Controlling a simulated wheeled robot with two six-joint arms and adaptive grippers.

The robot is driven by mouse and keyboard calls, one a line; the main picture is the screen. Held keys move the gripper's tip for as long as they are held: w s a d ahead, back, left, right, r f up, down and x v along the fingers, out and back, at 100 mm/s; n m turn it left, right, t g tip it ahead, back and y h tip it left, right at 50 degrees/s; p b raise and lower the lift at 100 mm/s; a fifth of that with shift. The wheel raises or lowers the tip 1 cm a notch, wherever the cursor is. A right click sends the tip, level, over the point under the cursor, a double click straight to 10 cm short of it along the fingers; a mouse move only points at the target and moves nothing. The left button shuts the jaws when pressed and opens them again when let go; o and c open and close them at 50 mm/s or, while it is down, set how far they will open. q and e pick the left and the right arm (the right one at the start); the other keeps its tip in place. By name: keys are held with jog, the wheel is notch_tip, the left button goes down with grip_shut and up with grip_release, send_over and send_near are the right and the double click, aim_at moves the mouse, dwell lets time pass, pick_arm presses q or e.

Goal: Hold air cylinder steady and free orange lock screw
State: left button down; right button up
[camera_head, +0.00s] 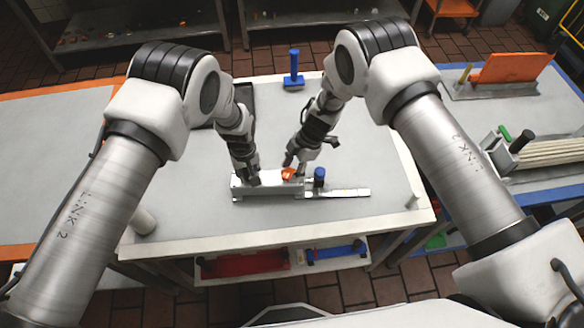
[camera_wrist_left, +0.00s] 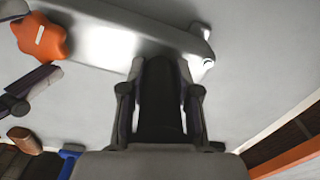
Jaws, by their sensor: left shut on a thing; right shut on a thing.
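The air cylinder (camera_head: 266,188), a silver-grey bar-shaped unit, lies on the grey table. The orange lock screw (camera_head: 288,174) sits at its middle; in the left wrist view it is a lobed orange knob (camera_wrist_left: 40,37) at the upper left. My left gripper (camera_head: 246,180) is shut on the cylinder's left part; in the left wrist view the fingers (camera_wrist_left: 160,85) meet the edge of the silver body (camera_wrist_left: 110,40). My right gripper (camera_head: 290,166) comes from above and is shut at the orange screw. Its fingertips partly hide the screw. The exact contact is too small to see.
A blue knob (camera_head: 319,176) stands on the unit's right part, close to my right gripper. A blue-handled tool (camera_head: 294,72) stands at the table's back edge. A dark tray (camera_head: 243,96) lies behind my left arm. The table front (camera_head: 200,232) is clear.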

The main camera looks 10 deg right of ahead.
dwell(0.4)
jog(key=o, duration=1.2)
jog(key=shift+c, duration=0.2)
jog(key=v, duration=1.2)
jog(key=shift+w, duration=0.1)
jog(key=shift+c, duration=1.3)
